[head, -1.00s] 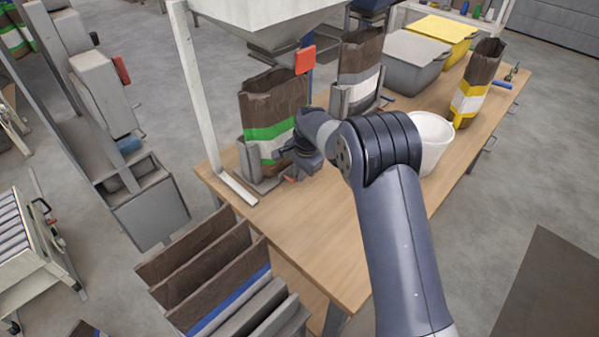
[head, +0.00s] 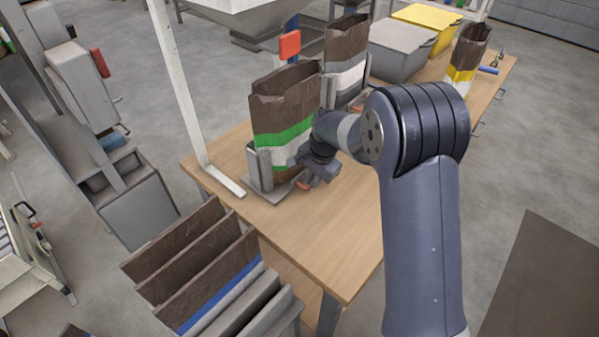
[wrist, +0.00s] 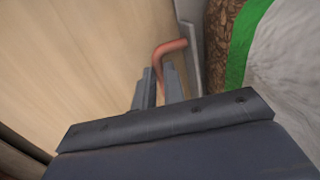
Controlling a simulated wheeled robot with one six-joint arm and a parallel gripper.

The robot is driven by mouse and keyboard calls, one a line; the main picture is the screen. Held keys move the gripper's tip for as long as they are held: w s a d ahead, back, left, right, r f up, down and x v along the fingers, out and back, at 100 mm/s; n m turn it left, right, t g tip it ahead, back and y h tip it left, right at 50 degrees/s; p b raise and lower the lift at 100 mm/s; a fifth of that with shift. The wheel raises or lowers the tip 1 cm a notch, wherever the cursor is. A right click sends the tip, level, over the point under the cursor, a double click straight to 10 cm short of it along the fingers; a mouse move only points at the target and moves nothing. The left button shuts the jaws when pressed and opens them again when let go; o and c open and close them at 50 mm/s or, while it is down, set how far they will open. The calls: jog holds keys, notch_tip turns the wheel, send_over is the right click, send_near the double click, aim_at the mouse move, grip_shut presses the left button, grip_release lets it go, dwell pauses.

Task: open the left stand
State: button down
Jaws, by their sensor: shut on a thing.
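The left stand (head: 265,168) is a grey holder with upright plates on the wooden table. An upright brown bag (head: 284,95) with green and white bands stands in it, its top open. In the wrist view, an orange-red bent handle (wrist: 171,47) rises beside the grey stand edge (wrist: 190,45). My gripper (wrist: 159,88) is shut on this handle low down, next to the bag's green and white side. In the head view my gripper (head: 308,181) is at the stand's near right side, and it hides much of the handle.
A second stand with a brown, white and grey bag (head: 346,48) is close behind. A grey bin (head: 398,52), a yellow bin (head: 428,25) and a yellow-banded bag (head: 466,58) are farther back. A white post (head: 178,90) stands left. The table's near part is clear.

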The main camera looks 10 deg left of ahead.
jog(key=s+d, duration=0.2)
jog(key=d, duration=0.2)
jog(key=s+d+b, duration=0.1)
jog(key=s+d, duration=0.1)
jog(key=d, duration=0.2)
jog(key=s+d+b, duration=0.1)
jog(key=s+d, duration=0.2)
jog(key=d, duration=0.1)
jog(key=shift+s+d, duration=0.1)
jog(key=shift+d, duration=0.1)
jog(key=c, duration=1.5)
grip_release()
jog(key=shift+r, duration=0.1)
notch_tip(320, 180, up, 10)
jog(key=s+d, duration=0.1)
jog(key=shift+d+r+p, duration=0.25)
jog(key=shift+d+p, duration=0.1)
jog(key=f, duration=0.3)
jog(key=a+f, duration=0.1)
jog(key=f, duration=0.3)
jog(key=w+f, duration=0.1)
jog(key=f, duration=0.2)
jog(key=shift+a+f+b, duration=0.3)
jog(key=shift+a+b, duration=0.05)
jog(key=shift+w+a, duration=0.2)
jog(key=shift+a, duration=0.2)
